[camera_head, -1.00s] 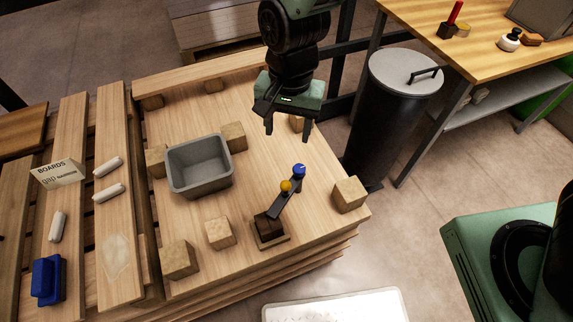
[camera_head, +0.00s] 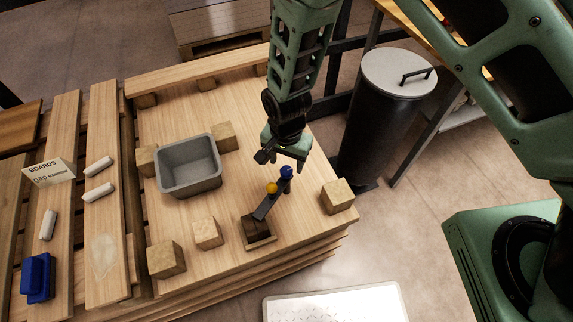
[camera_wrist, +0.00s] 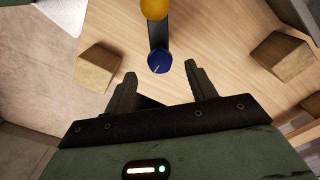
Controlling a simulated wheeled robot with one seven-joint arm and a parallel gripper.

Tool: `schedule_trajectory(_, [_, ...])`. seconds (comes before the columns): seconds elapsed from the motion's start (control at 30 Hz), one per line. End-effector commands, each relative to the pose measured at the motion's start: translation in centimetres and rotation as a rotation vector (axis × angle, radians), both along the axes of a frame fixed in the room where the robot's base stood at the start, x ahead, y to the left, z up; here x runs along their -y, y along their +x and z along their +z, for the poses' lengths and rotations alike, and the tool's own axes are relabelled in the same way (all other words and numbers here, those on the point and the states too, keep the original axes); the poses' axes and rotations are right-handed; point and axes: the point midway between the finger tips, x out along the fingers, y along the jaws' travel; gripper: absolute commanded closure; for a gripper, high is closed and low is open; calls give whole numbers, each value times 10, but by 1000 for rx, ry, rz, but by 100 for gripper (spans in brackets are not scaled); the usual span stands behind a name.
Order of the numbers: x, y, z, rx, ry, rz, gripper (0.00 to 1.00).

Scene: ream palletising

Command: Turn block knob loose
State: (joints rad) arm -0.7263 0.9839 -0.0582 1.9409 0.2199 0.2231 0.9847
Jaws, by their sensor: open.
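A dark block with a slanted arm (camera_head: 262,212) stands on a small wooden base on the pallet top. A blue knob (camera_head: 287,172) sits at the arm's upper end and a yellow knob (camera_head: 272,188) sits lower on it. My gripper (camera_head: 288,164) is open just above and behind the blue knob. In the wrist view the blue knob (camera_wrist: 159,61) has a pale pointer line and lies ahead of the gap between my open fingertips (camera_wrist: 160,75), not gripped. The yellow knob (camera_wrist: 154,8) is cut by the top edge there.
A grey bin (camera_head: 188,168) stands left of the block. Several wooden cubes stand around, one at the right corner (camera_head: 337,196). A black lidded drum (camera_head: 385,115) is close behind right. A blue object (camera_head: 38,278) lies on the left slats.

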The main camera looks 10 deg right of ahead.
Motion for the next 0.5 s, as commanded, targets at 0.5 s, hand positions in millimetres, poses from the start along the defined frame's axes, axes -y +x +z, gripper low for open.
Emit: schedule_trajectory(0.5, [0,0,-34,0,1,0,44])
